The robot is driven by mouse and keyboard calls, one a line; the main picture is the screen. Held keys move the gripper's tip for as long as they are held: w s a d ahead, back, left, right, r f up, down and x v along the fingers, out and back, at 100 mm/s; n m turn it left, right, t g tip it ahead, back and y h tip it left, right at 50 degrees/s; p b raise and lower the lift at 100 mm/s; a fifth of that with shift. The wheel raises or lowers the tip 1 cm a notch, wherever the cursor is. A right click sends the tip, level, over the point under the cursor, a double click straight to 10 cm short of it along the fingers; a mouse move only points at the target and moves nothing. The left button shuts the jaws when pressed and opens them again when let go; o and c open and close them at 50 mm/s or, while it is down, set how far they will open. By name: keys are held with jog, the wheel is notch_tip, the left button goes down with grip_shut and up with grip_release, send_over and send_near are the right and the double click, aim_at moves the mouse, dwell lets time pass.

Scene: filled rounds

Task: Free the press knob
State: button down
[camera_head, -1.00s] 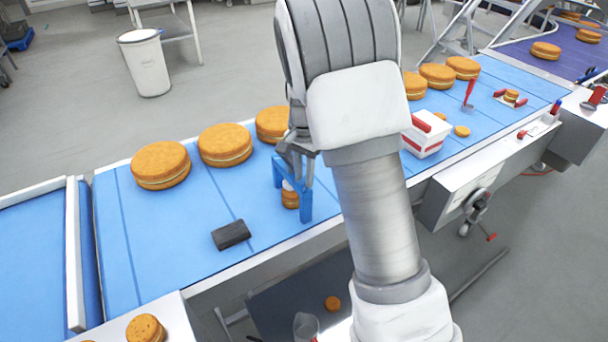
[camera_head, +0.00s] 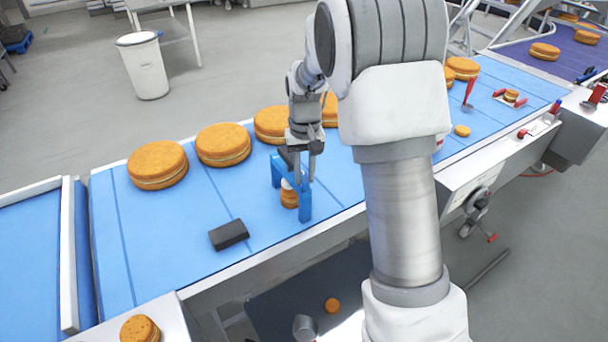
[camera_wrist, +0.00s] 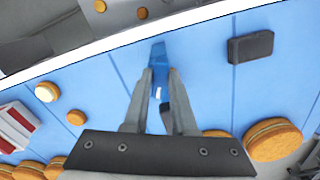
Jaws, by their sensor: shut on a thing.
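The press is a small blue frame (camera_head: 276,172) standing on the blue belt, with a small round cake (camera_head: 289,198) under it. A white part, perhaps its knob, shows above the cake. A dark piece (camera_head: 286,156) shows at the top of the frame; it also shows between the fingers in the wrist view (camera_wrist: 165,117). My gripper (camera_head: 304,178) points down over the frame, its fingers either side of the top. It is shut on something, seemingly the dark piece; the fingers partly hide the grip. The blue frame shows past the fingertips in the wrist view (camera_wrist: 158,50).
A black block (camera_head: 229,235) lies on the belt (camera_head: 190,260) left of the press. Several large filled cakes (camera_head: 223,145) line the far side. The near belt edge is close.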

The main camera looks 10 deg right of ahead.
aim_at(305, 178)
jog(key=shift+d+n, duration=0.1)
jog(key=shift+n, duration=2.1)
jog(key=shift+w, duration=0.1)
jog(key=c, duration=0.7)
grip_release()
jog(key=shift+r, duration=8.75)
